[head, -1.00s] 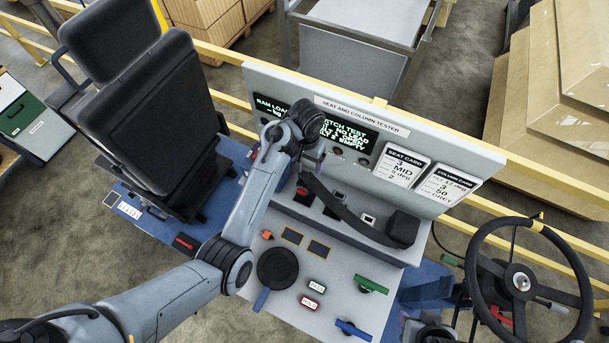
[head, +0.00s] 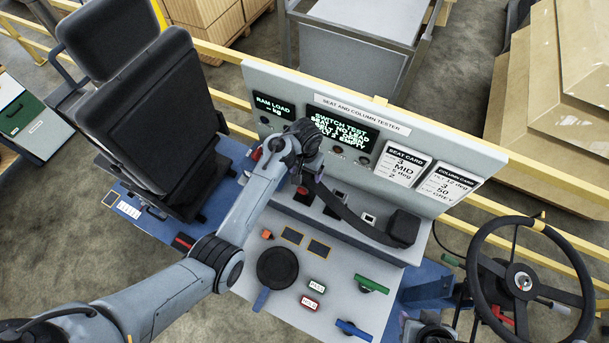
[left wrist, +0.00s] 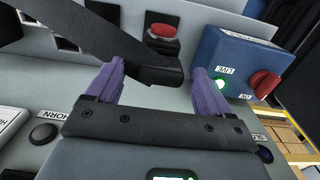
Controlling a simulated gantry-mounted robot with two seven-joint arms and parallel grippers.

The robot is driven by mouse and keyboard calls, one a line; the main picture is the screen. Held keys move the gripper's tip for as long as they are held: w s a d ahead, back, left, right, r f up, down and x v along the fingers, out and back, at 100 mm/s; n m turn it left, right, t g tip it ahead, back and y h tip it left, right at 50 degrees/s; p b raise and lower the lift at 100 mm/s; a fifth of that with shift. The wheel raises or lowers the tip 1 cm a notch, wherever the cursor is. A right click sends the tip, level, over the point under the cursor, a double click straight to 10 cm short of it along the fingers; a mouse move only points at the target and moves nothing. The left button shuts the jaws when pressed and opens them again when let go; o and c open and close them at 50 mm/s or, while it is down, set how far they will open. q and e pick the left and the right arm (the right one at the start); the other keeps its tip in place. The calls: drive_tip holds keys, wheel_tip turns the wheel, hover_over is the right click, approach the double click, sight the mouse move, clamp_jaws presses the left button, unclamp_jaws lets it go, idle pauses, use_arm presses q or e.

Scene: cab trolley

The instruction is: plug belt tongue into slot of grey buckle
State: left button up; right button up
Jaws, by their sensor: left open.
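A black belt strap (head: 345,213) runs from a black box (head: 403,228) on the bench up left to my left gripper (head: 308,180). In the left wrist view the belt's dark end (left wrist: 152,74) lies between the two purple fingertips of my left gripper (left wrist: 157,82), which stand apart. I cannot make out the metal tongue. A dark block with a red button (left wrist: 164,32), possibly a buckle, stands just beyond the belt end; it also shows in the head view (head: 302,191). Its slot and true colour are unclear.
A blue switch box (left wrist: 235,65) with a red knob stands close to the right finger in the left wrist view. The tester panel (head: 440,160) rises behind. A round black knob (head: 277,268) and green and blue levers are nearer. A seat (head: 150,110) stands left.

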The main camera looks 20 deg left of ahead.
use_arm(q)
drive_tip(key=shift+f, duration=0.9)
drive_tip(key=shift+p, duration=0.5)
idle(0.9)
drive_tip(key=shift+c, duration=0.5)
drive_tip(key=c, duration=1.4)
drive_tip(key=shift+o, duration=0.2)
drive_tip(key=shift+r, duration=3)
